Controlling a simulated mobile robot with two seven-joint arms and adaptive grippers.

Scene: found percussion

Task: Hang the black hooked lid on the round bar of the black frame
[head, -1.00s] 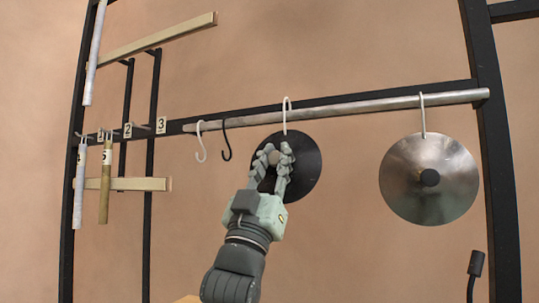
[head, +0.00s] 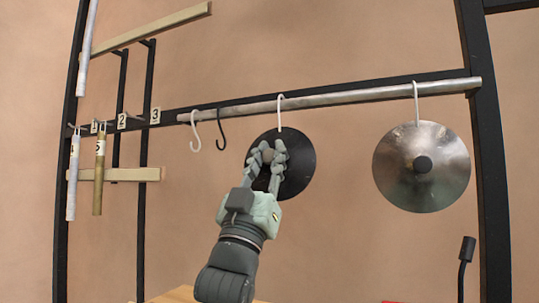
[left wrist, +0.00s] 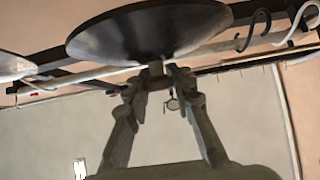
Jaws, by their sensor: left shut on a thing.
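The black lid (head: 299,172) is a dark disc with a pale hook (head: 281,115) at its top. The hook's curve crosses the round metal bar (head: 340,97) of the black frame (head: 487,170), its top just above the bar; contact cannot be told. My left gripper (head: 267,158) is in front of the lid, shut on its central knob. In the left wrist view the lid (left wrist: 145,30) is above the fingers (left wrist: 158,82), which close on the knob (left wrist: 156,68). My right gripper is out of view.
A silver lid (head: 440,180) hangs on the bar to the right. Empty white (head: 195,134) and black (head: 221,130) hooks hang to the left. Tubes (head: 99,185) hang by numbered tags at far left. A dark stalk (head: 465,255) stands at lower right.

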